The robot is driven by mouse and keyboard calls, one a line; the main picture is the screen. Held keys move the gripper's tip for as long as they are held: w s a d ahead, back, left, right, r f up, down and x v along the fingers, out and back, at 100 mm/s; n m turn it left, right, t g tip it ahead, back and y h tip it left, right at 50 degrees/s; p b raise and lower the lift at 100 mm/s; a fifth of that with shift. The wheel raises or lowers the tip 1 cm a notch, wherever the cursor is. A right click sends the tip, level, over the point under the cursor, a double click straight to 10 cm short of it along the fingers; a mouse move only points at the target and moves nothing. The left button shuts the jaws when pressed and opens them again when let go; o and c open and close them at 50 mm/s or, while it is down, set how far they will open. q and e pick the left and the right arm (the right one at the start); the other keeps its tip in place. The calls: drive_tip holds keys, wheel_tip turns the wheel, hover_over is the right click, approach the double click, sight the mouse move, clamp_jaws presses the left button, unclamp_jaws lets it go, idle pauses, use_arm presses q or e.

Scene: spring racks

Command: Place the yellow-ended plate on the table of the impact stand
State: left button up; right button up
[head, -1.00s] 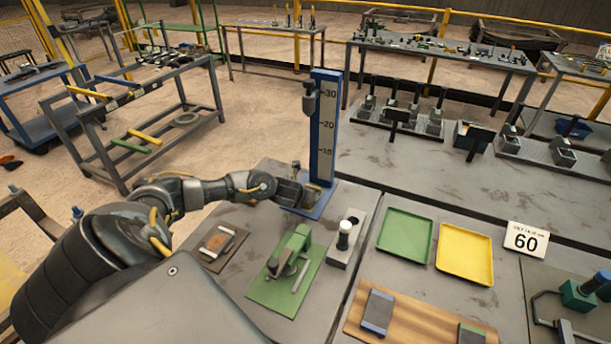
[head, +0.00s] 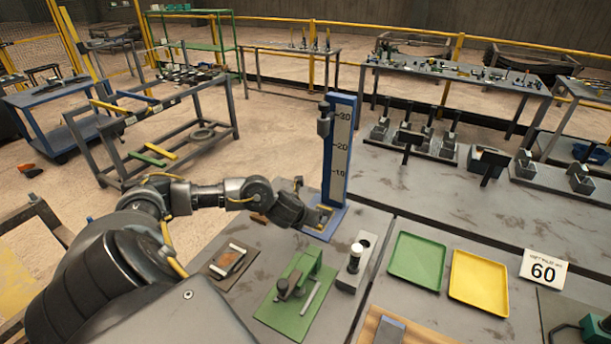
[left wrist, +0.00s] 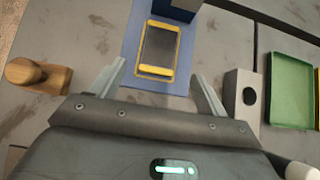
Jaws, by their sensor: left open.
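The impact stand (head: 340,155) is a blue upright with a white number scale and a dark hammer head (head: 323,122) high on its left side. The yellow-ended plate (left wrist: 158,48), dark grey with a yellow band at each end, lies flat on the stand's blue table (left wrist: 190,88). In the head view my gripper mostly hides the plate. My left gripper (head: 318,216) is at the stand's foot. In the left wrist view its fingers (left wrist: 157,82) are spread wide and empty, with the plate ahead of them and apart from both. My right gripper is not in view.
A green tray (head: 417,260) and a yellow tray (head: 479,282) lie to the right. A wooden knob (left wrist: 38,74) shows in the left wrist view.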

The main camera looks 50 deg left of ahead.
use_arm(q)
drive_tip(key=v, duration=0.3)
drive_tip(key=shift+s+r, duration=0.2)
idle(0.5)
